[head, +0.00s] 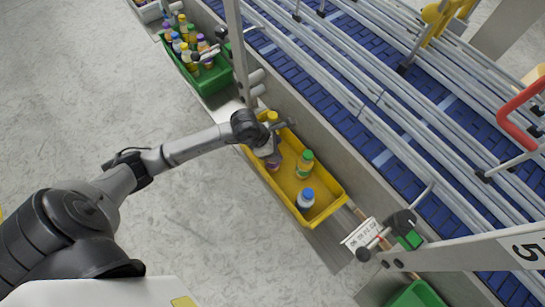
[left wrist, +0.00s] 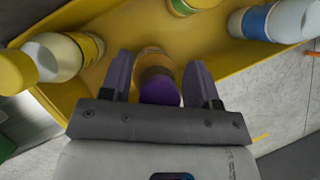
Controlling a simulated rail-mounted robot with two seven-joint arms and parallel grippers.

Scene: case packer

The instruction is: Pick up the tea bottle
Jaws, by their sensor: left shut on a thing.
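My left gripper (head: 270,154) reaches down into the yellow crate (head: 327,212). It is shut on a brownish bottle with a purple cap (left wrist: 160,88), which stands between the two fingers (left wrist: 158,72) in the left wrist view. In the head view this purple-capped bottle (head: 275,162) is partly hidden by the gripper. No readable label shows which bottle is the tea. My right gripper is not in view.
A green crate (head: 213,80) of several bottles stands farther back. A blue conveyor (head: 340,118) with metal rails runs alongside.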

